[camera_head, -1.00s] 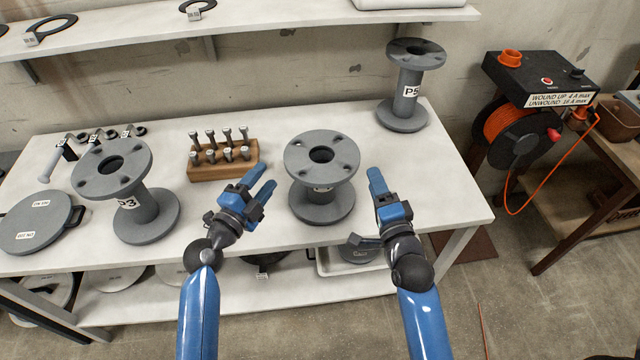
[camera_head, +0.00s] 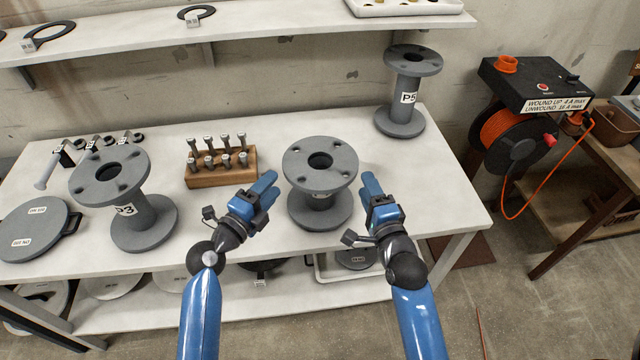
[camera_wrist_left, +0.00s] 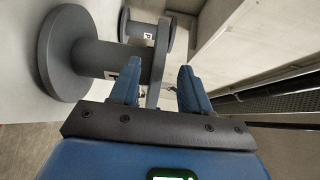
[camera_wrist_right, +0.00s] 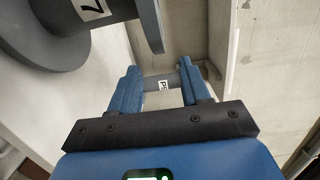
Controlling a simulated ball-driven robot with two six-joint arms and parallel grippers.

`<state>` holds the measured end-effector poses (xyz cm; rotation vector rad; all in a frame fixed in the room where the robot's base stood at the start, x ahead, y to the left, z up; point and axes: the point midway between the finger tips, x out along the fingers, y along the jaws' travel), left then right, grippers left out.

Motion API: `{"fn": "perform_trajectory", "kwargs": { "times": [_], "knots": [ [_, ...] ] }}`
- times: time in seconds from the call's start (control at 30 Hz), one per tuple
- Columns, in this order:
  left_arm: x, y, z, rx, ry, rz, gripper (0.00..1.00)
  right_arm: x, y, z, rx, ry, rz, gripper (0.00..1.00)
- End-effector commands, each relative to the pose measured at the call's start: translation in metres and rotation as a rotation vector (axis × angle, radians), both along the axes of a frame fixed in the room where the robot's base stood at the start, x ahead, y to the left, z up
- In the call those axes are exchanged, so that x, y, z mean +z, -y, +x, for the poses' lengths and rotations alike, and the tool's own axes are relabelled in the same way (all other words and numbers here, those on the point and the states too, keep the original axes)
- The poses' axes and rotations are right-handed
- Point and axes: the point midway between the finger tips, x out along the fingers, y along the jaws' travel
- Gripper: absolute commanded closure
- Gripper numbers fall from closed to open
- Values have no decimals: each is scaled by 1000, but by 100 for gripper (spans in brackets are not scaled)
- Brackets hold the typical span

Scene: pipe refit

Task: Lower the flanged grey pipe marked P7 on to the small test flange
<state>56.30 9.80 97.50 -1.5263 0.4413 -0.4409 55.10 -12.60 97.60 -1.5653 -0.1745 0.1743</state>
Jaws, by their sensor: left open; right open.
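The grey flanged pipe P7 (camera_head: 320,162) stands upright on the table between my grippers. Its tag is partly hidden in the head view, but a 7 shows in the right wrist view (camera_wrist_right: 92,8). My left gripper (camera_head: 268,183) is open and empty, close to the pipe's left side. My right gripper (camera_head: 370,184) is open and empty, close to its right side. Both point inward at about the upper flange's height, and neither clearly touches it. I cannot pick out the small test flange; what lies beneath the pipe's lower flange is hidden.
Pipe P3 (camera_head: 138,210) stands at the left and pipe P5 (camera_head: 406,92) at the back right. A wooden block of bolts (camera_head: 221,175) sits behind my left gripper. A grey disc (camera_head: 36,228) lies far left. The table right of P7 is clear.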

Motion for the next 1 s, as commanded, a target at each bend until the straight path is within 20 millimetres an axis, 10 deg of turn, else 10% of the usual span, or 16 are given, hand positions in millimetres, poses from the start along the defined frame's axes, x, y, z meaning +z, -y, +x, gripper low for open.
{"fn": "perform_trajectory", "kwargs": {
  "times": [0.5, 1.0],
  "knots": [
    [1, 41, 63, -2, 2, -1, 53, 1, -17, 73, 0, 1, 0, 53],
    [1, 49, 77, 0, 1, -1, 53, 0, -20, 89, 0, 0, 0, 53]
  ]
}}
